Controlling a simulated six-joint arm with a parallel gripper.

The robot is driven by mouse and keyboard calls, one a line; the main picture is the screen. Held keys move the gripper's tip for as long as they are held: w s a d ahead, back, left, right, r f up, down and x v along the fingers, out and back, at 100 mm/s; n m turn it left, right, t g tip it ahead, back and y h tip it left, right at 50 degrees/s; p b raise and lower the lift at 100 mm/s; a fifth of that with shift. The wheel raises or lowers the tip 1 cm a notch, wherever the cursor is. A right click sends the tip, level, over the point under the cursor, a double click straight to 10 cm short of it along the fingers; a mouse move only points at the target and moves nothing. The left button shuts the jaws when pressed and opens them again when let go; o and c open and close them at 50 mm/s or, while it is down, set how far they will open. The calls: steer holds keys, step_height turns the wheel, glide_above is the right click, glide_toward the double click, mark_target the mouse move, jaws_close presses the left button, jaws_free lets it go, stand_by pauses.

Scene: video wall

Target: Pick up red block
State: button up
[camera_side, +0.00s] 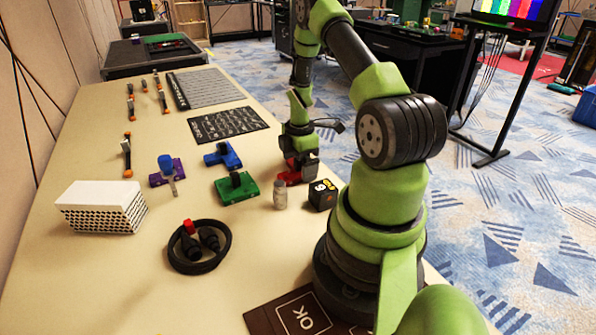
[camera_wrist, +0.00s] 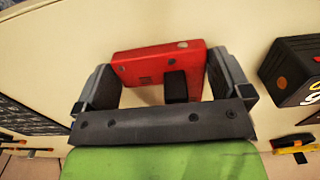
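The red block (camera_wrist: 150,66) lies on the table with a dark upright part on it, seen from above in the wrist view. My gripper (camera_wrist: 160,72) is open, with its two dark fingers on either side of the block. The right finger looks very close to the block's right end; contact cannot be told. In the side view, my gripper (camera_side: 299,165) points down over the red block (camera_side: 287,179), which is partly hidden by it.
A black box (camera_side: 322,195) and a small grey bottle (camera_side: 280,193) stand close to my gripper. Green (camera_side: 237,188), blue (camera_side: 222,155) and purple (camera_side: 167,172) blocks lie to the left.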

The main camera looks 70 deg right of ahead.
steer(key=c, duration=0.6)
steer(key=shift+r, duration=0.1)
